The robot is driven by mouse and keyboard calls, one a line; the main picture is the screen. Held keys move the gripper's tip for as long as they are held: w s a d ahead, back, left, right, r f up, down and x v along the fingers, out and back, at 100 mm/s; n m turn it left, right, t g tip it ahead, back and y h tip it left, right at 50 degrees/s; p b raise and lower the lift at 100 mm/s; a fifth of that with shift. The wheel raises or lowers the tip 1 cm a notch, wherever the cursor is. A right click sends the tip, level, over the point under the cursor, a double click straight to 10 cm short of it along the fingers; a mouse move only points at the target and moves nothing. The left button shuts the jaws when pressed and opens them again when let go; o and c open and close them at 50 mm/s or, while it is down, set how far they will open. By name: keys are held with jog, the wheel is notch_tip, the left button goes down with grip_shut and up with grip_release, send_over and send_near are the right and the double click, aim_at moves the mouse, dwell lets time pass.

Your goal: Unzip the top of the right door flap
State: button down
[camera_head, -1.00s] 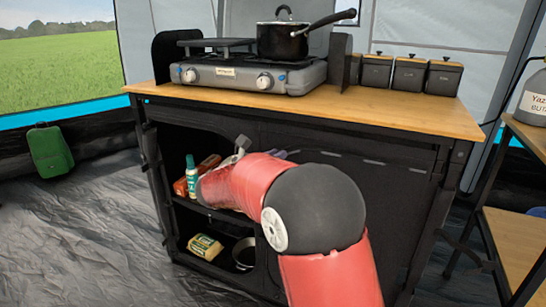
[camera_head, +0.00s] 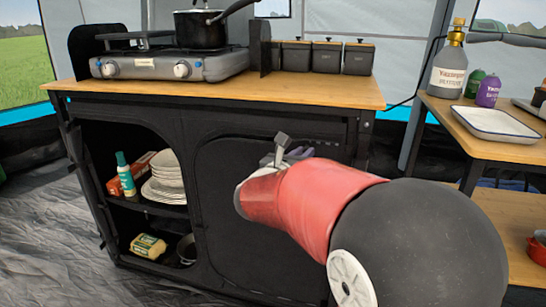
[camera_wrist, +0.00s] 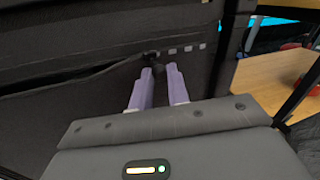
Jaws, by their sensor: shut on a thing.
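The right door flap (camera_head: 235,205) is a black fabric panel on the right half of the cabinet front, standing upright. Its zip seam runs along the top, with a row of light marks (camera_wrist: 188,48) right of my gripper in the wrist view. Left of my gripper, a dark open slit (camera_wrist: 75,78) shows between flap and frame. My gripper (camera_wrist: 160,68) has pale purple fingers, shut on a small dark zip pull at the seam, mostly hidden between the tips. In the head view, my gripper (camera_head: 298,155) is at the flap's upper right, partly hidden by my red arm.
The left compartment is open, holding plates (camera_head: 165,178), a green-capped bottle (camera_head: 125,173) and a yellow packet (camera_head: 148,246). A stove (camera_head: 170,65) with a pot stands on the wooden top (camera_head: 320,93). A wooden shelf unit (camera_head: 455,115) stands close on the right.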

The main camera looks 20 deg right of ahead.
jog(key=s+d, duration=0.1)
jog(key=s+d+b, duration=0.1)
jog(key=d, duration=0.1)
jog(key=s+d, duration=0.2)
jog(key=shift+d, duration=0.25)
jog(key=c, duration=1.3)
grip_release()
send_near(337, 149)
jog(key=v, duration=0.3)
jog(key=shift+d, duration=0.1)
